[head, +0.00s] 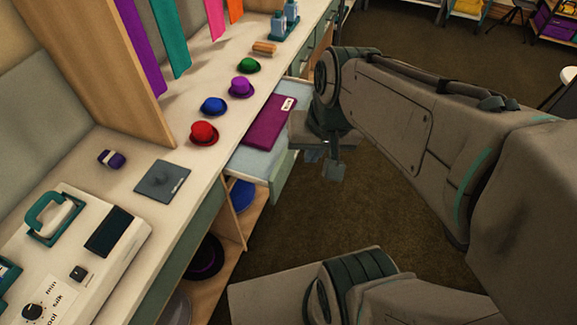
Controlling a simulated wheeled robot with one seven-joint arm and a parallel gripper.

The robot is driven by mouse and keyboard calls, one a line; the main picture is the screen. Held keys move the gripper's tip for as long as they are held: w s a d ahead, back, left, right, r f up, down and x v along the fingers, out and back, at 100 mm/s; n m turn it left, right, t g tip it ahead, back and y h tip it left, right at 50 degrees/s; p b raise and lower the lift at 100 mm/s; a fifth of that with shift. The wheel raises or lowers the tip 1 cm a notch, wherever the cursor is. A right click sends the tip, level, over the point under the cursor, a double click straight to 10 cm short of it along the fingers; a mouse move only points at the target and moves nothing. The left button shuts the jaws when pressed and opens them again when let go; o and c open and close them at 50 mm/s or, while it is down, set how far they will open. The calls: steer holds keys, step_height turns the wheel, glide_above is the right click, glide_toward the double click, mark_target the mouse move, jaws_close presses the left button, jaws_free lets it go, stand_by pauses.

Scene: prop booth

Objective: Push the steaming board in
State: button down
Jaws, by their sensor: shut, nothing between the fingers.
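The steaming board (258,161) appears to be the pale blue pull-out that sticks out from the counter's front, with a grey-green front panel (284,177). A flat purple piece with a white label (266,122) lies over its far part. My gripper (324,167) points down just to the right of the pull-out's front, over the floor side. It is shut and empty. My wrist hides the far end of the pull-out's front, and I cannot tell whether the fingers touch it.
Red (204,132), blue, purple and green hats stand on the counter (150,140) behind the pull-out. A white machine (75,255) with a teal handle sits at the near left. Open shelves (231,215) with hats lie below the counter.

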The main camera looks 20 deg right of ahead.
steer(key=w+d+f+m+t+y+b, duration=0.1)
steer(key=w+d+f+m+y+b, duration=0.15)
steer(key=w+f+m+b, duration=0.5)
steer(key=w+d+f+m+y+b, duration=0.2)
steer(key=d+f+m+b, duration=0.2)
steer(key=f+m+b, duration=0.7)
steer(key=w+d+f+m+t+y+b, duration=0.1)
steer(key=w+d+f+m+y+b, duration=0.25)
steer(key=f, duration=1.05)
steer(key=m+h+b, duration=0.1)
steer(key=h+b, duration=0.1)
steer(key=b, duration=0.3)
glide_toward(280, 182)
steer(key=x, duration=0.5)
steer(key=shift+s+d+f, duration=0.25)
steer(key=shift+s+f, duration=0.1)
steer(key=shift+w+a, duration=0.35)
steer(key=shift+a, duration=0.15)
